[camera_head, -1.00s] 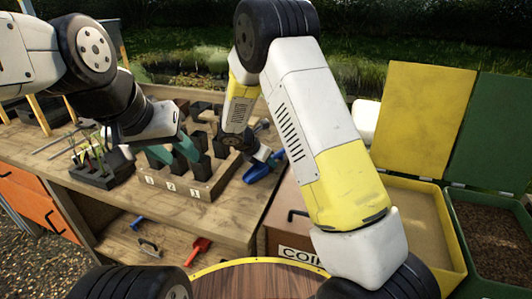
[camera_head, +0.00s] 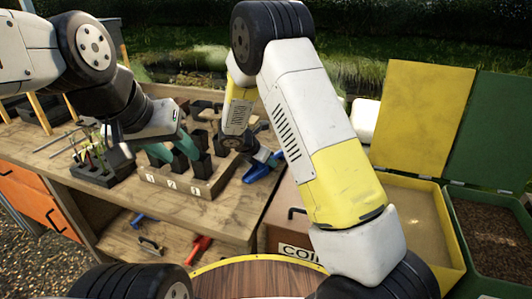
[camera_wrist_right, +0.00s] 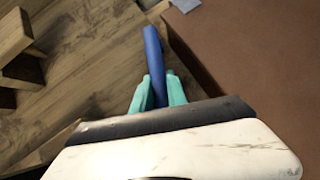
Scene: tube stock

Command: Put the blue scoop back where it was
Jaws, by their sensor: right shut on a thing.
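The blue scoop (camera_head: 260,170) is at the right end of the wooden bench, next to the numbered rack. My right gripper (camera_wrist_right: 160,92) is shut on its blue handle (camera_wrist_right: 153,50), which stands between the teal fingers in the right wrist view. In the head view my right gripper (camera_head: 262,152) is partly hidden by its own arm. Whether the scoop touches the bench is hard to tell. My left gripper (camera_head: 174,150) hangs over the rack, its teal fingers apart among the black pots, with no object clearly held.
The wooden rack (camera_head: 202,187) holds several black pots. A dark tray of seedlings (camera_head: 100,178) stands left of it. A brown coir box (camera_head: 283,240) is to the right. A red scoop (camera_head: 199,246) lies on the lower shelf. Yellow and green bins stand far right.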

